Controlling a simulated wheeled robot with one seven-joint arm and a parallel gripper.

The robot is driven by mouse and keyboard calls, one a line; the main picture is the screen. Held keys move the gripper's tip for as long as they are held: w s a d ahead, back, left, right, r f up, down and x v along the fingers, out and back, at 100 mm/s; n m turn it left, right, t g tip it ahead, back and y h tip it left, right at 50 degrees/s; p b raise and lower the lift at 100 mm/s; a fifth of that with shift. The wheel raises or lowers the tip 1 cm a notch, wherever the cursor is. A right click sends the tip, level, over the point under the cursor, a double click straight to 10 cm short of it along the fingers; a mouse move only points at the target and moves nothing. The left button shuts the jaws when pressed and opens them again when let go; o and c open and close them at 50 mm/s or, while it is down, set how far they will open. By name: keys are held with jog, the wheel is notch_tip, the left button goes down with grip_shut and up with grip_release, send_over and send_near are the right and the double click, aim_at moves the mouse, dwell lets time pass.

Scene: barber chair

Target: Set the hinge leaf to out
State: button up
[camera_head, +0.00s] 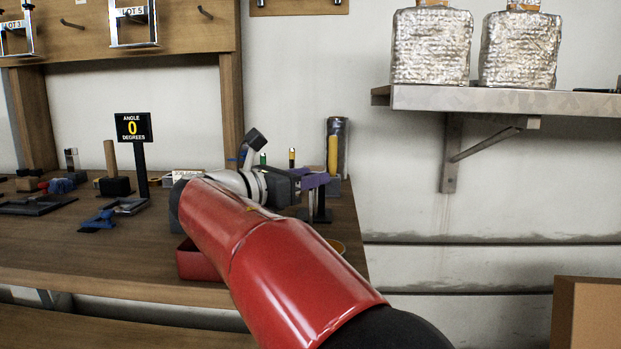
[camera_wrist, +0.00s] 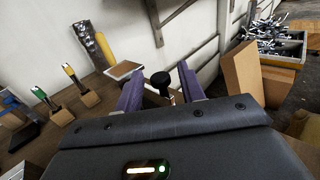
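A sign (camera_head: 132,127) on a black post stands on the bench and reads "ANGLE 0 DEGREES". I cannot surely tell which part is the hinge leaf. In the wrist view, a black round knob (camera_wrist: 161,79) shows between and beyond the two purple fingers of my gripper (camera_wrist: 160,88). The fingers are apart, with visible gaps beside the knob. A pale flat plate (camera_wrist: 122,70) lies just left of the knob. In the head view my gripper (camera_head: 314,181) is over the bench's right end, and my red arm hides part of the bench there.
The workbench (camera_head: 60,255) holds several tools at left, including a wooden-handled block (camera_head: 114,178). A red bin (camera_head: 197,263) sits near its front edge. A foil-wrapped cylinder (camera_head: 342,140) stands at the back. A metal shelf (camera_head: 480,101) with foil-wrapped bottles is at upper right.

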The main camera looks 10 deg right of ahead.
jog(key=shift+w+d, duration=0.25)
jog(key=shift+d, duration=0.3)
grip_shut()
jog(key=shift+a, duration=0.1)
